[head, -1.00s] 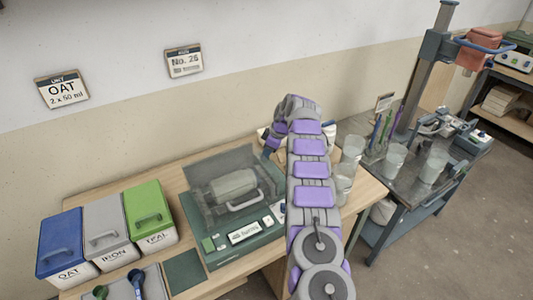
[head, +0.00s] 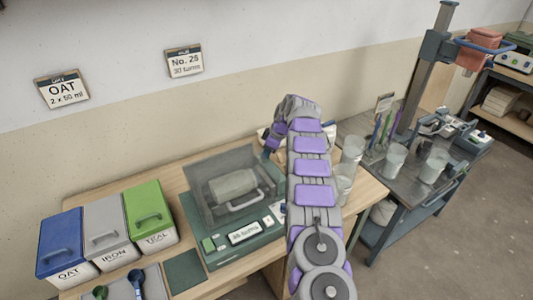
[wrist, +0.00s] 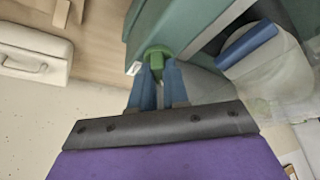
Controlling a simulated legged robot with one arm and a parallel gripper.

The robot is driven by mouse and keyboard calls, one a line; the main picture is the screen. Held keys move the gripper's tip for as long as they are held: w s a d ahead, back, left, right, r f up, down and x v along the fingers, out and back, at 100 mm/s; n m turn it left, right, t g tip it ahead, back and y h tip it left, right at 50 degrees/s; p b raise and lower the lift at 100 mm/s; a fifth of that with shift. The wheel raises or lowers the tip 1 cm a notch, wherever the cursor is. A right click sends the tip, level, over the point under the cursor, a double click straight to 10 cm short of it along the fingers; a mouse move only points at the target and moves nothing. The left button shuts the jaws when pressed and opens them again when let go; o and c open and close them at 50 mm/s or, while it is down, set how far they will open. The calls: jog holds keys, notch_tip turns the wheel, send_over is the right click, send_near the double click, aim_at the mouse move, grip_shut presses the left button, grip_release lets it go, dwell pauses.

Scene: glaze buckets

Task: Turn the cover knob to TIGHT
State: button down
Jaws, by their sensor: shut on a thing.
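A green cover knob (wrist: 156,54) sticks out from the side of the teal machine in the wrist view. My gripper (wrist: 156,66) has its two blue fingers shut on this knob. A small white label (wrist: 133,68) is beside the knob; its text is too small to read. In the head view, the machine (head: 215,258) stands on the bench with its clear cover (head: 205,165) down over a pale cylinder (head: 233,185). My arm reaches to its far right side, and the knob is hidden there.
Blue (head: 68,245), grey (head: 105,232) and green (head: 148,215) bins stand left. Clear beakers (head: 352,150) stand close right of my arm. A wall card (head: 184,61) reads No. 28, 30 turns.

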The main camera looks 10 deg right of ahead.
jog(key=shift+r+m, duration=0.1)
jog(key=shift+m, duration=0.3)
jog(key=shift+a+m+t, duration=0.1)
jog(key=shift+m+t, duration=0.4)
jog(key=shift+m, duration=0.5)
jog(key=m+h+p, duration=0.1)
jog(key=m+p, duration=0.1)
jog(key=shift+r+t+p, duration=0.2)
jog(key=shift+t+p, duration=0.1)
jog(key=m+h+p, duration=0.1)
jog(key=m+p, duration=0.2)
jog(key=shift+a+f+t, duration=0.1)
jog(key=shift+t, duration=0.2)
jog(key=shift+m+h+p, duration=0.3)
jog(key=shift+m+p, duration=0.1)
jog(key=c, duration=1.4)
grip_release()
jog(key=shift+f, duration=0.1)
jog(key=shift+f+b, duration=0.2)
jog(key=shift+b, duration=0.15)
